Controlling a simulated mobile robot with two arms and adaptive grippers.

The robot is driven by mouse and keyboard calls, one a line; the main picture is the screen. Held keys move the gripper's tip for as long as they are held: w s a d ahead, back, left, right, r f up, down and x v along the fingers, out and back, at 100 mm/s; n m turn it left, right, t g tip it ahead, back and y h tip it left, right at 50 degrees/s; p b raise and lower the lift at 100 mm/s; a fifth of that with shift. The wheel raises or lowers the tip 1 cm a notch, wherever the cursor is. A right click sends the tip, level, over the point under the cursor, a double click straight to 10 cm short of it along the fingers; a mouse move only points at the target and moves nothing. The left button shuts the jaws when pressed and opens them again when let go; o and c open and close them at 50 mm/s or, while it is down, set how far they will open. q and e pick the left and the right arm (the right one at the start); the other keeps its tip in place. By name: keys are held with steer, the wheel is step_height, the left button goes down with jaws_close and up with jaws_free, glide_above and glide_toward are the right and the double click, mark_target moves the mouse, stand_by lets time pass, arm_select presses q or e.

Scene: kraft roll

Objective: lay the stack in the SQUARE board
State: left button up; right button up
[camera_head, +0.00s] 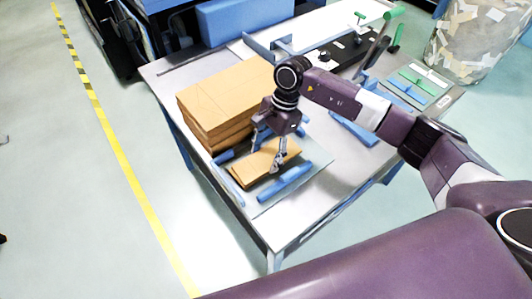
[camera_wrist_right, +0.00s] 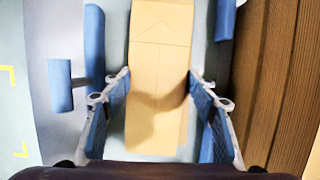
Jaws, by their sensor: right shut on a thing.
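A flat tan cardboard stack (camera_head: 246,172) lies level between several blue guide bars on a pale, roughly square board (camera_head: 313,163) near the table's front left corner. My right gripper (camera_head: 266,158) reaches down over the stack from above and is shut on it, a finger on each side. In the right wrist view the stack (camera_wrist_right: 160,50) runs lengthwise between the two fingers, with a blue bar (camera_wrist_right: 94,45) apart from it on the left. Whether the stack touches the board is hard to tell. My left gripper is not in view.
A tall pile of larger cardboard sheets (camera_head: 225,95) stands close behind the board. Green and blue bars (camera_head: 415,85) lie on another board at the table's right end. A black fixture (camera_head: 350,50) is at the back. The front right tabletop is clear.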

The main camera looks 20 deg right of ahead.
mark_target(276, 151)
steer(key=o, duration=1.4)
steer(key=shift+o, duration=0.2)
steer(key=shift+r, duration=0.15)
steer(key=b+v, duration=0.3)
steer(key=v, duration=0.9)
